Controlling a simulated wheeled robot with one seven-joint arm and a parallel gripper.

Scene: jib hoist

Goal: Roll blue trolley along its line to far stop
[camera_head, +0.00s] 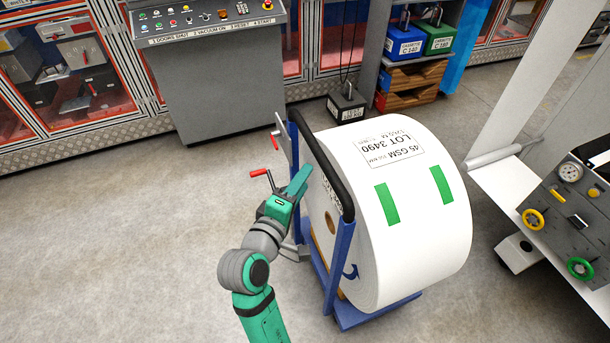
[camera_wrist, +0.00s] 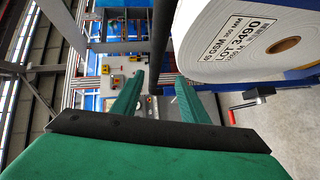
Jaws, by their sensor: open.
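The blue trolley (camera_head: 338,268) stands on the floor and carries a large white roll (camera_head: 425,255) marked LOT 3490. Its black handle bar (camera_head: 322,165) runs along the top of the near-left end frame. My gripper (camera_head: 300,181) is open, beside the handle bar on its left side. In the wrist view the two green fingers (camera_wrist: 157,92) are spread. The handle bar (camera_wrist: 160,45) shows in the gap between them; I cannot tell how deep it sits. Nothing is gripped. The roll (camera_wrist: 225,45) is at the upper right there. I cannot make out a floor line or the far stop.
Red-tipped levers (camera_head: 258,172) stick out left of the trolley. A hanging black weight (camera_head: 347,104) is behind the roll. A control console (camera_head: 215,90) and shelf (camera_head: 410,75) stand at the back. A gauge panel (camera_head: 575,205) is at right. The left floor is clear.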

